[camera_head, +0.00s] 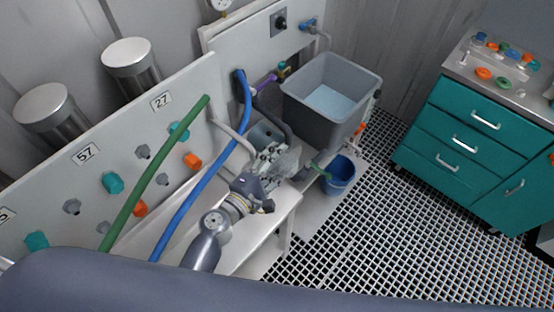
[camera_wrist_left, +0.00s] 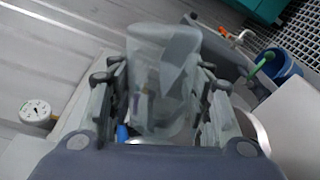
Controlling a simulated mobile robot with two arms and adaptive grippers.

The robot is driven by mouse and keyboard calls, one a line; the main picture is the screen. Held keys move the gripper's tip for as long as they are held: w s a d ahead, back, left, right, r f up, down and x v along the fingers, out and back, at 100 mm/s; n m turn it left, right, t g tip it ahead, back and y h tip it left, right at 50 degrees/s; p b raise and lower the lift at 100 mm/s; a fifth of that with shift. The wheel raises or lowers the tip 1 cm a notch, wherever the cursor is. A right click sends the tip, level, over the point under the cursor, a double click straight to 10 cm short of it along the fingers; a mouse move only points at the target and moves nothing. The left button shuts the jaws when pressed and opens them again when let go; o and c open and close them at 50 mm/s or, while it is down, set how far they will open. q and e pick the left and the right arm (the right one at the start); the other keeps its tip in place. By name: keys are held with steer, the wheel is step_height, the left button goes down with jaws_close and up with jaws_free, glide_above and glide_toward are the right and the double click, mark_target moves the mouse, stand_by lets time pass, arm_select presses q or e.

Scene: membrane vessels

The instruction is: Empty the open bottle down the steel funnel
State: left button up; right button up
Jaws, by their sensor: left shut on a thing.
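My left gripper (camera_head: 268,160) is over the white bench at the lower middle of the head view. It is shut on a clear, see-through bottle (camera_head: 287,162), which shows just right of the fingers. In the left wrist view the bottle (camera_wrist_left: 172,78) stands out between the two dark fingers of the left gripper (camera_wrist_left: 160,80). The bottle looks tilted, but its mouth and contents are not clear. I cannot make out the steel funnel for certain; a curved shiny rim (camera_wrist_left: 256,130) shows beside the right finger in the wrist view. My right gripper is not in view.
A green hose (camera_head: 150,175) and a blue hose (camera_head: 200,185) run close to my left arm. Teal drawers (camera_head: 470,140) stand at the right, across open grated floor.

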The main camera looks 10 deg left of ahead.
arm_select(q)
steer(key=f+m+b, duration=0.2)
steer(key=m, duration=0.1)
steer(key=d+f+m+b, duration=0.1)
steer(key=shift+s+m+y+b, duration=0.25)
steer(key=shift+m+y+b, duration=0.05)
steer(key=a+r+m+p, duration=0.1)
steer(key=m, duration=0.4)
steer(key=w+a+r+m+t+p, duration=0.1)
steer(key=m+p, duration=0.1)
steer(key=m, duration=0.3)
steer(key=a+r+m+y+p, duration=0.1)
steer(key=r+m+p, duration=0.1)
steer(key=m, duration=0.3)
steer(key=shift+w+t, duration=0.2)
steer(key=shift+t, duration=0.2)
steer(key=shift+a+r+m+p, duration=0.1)
steer(key=shift+m+p, duration=0.2)
steer(key=shift+m, duration=0.1)
